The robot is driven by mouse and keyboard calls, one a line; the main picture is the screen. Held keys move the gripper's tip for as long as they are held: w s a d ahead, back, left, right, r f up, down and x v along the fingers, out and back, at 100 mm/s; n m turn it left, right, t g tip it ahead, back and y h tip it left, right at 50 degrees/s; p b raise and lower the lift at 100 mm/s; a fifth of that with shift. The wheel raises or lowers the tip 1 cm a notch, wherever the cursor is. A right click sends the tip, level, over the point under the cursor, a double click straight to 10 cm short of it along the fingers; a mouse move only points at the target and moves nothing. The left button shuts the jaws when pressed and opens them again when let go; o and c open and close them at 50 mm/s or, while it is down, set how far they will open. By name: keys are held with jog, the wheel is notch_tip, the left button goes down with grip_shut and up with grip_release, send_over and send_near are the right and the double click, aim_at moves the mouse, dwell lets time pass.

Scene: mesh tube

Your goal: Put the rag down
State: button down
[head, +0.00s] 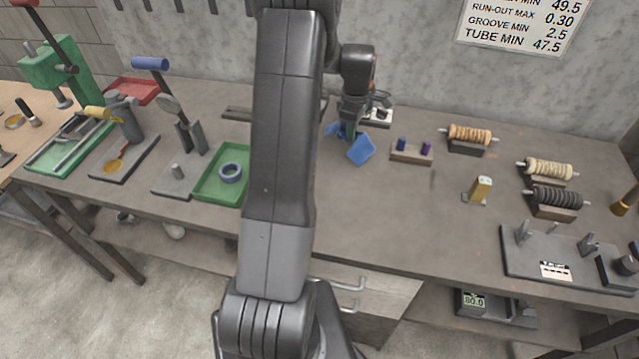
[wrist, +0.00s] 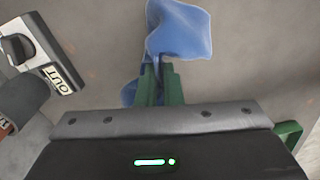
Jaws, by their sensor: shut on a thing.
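The rag (head: 361,150) is a blue cloth. My gripper (head: 349,131) is shut on it, and the cloth hangs out below and to the right of the fingers in the head view. In the wrist view the rag (wrist: 182,30) spreads beyond the green fingertips (wrist: 160,72), with a smaller fold showing to the left of the fingers. The bench (head: 400,200) lies beneath it. I cannot tell whether the rag's lower edge touches the bench top.
A wooden block with blue and purple pegs (head: 411,153) stands just right of the rag. A device marked OUT (wrist: 45,65) is close by in the wrist view. A green tray with a ring (head: 221,187) lies left of my arm. The bench front below the rag is clear.

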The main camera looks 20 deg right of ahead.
jog(key=c, duration=0.9)
grip_release()
jog(key=shift+o, duration=0.2)
jog(key=shift+r, duration=0.15)
notch_tip(320, 180, up, 14)
jog(key=b, duration=0.2)
jog(key=shift+f, duration=0.2)
jog(key=shift+f, duration=0.1)
notch_tip(320, 180, down, 13)
jog(key=shift+p, duration=1)
jog(key=shift+w, duration=0.1)
jog(key=shift+r+b, duration=0.45)
jog(key=shift+r, duration=1.4)
